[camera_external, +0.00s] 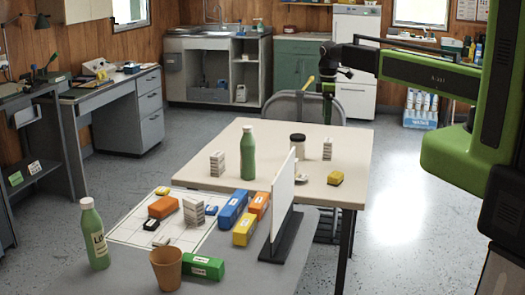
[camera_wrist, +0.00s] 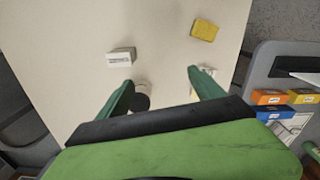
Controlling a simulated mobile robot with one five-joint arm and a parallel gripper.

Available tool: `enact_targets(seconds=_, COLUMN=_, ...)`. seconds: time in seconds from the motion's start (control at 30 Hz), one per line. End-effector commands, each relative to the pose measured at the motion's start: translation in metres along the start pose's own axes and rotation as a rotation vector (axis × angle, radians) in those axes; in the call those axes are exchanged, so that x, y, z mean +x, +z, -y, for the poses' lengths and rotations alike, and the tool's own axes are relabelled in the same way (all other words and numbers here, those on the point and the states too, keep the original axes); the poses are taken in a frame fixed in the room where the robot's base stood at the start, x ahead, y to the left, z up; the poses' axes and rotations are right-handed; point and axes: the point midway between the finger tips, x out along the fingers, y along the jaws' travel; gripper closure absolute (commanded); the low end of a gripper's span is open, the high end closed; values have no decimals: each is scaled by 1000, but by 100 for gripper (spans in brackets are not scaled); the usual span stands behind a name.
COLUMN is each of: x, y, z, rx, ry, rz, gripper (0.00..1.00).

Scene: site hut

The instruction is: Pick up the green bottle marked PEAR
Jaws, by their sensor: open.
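Two green bottles with pale caps show in the external view. One green bottle (camera_external: 248,153) stands upright on the cream table, and I see no readable label on it. The other green bottle (camera_external: 94,238) stands upright on the grey table at the front left; its white label is only partly visible and I cannot read it as PEAR. My gripper (camera_external: 328,88) is above the far side of the cream table, apart from both bottles.
The cream table (camera_external: 290,185) holds a dark-lidded jar (camera_external: 297,144), a yellow block (camera_external: 335,178) and small white boxes (camera_external: 217,164). A white upright panel (camera_external: 283,195) stands at the front. The grey table holds a brown cup (camera_external: 166,270) and several coloured boxes.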

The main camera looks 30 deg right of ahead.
Motion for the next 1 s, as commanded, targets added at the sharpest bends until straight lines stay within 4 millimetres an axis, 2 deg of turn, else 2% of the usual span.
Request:
enact_targets(seconds=0.03, x=-23, y=-44, z=-13, rx=-117, ry=0, rz=0, gripper=23)
enact_targets(seconds=0.17, x=-60, y=-148, z=-7, rx=-403, ry=0, rz=0, gripper=23)
enact_targets(seconds=0.2, x=-71, y=-179, z=2, rx=-466, ry=0, rz=0, gripper=23)
enact_targets(seconds=0.23, x=-79, y=-201, z=10, rx=-501, ry=0, rz=0, gripper=23)
enact_targets(seconds=0.3, x=-94, y=-243, z=35, rx=-557, ry=0, rz=0, gripper=23)
enact_targets(seconds=0.33, x=-99, y=-256, z=47, rx=-576, ry=0, rz=0, gripper=23)
enact_targets(seconds=0.43, x=-110, y=-276, z=81, rx=-624, ry=0, rz=0, gripper=23)
enact_targets(seconds=0.53, x=-112, y=-284, z=96, rx=-645, ry=0, rz=0, gripper=23)
enact_targets(seconds=0.77, x=-98, y=-284, z=98, rx=-645, ry=0, rz=0, gripper=23)
enact_targets(seconds=1.0, x=-49, y=-284, z=97, rx=-644, ry=0, rz=0, gripper=23)
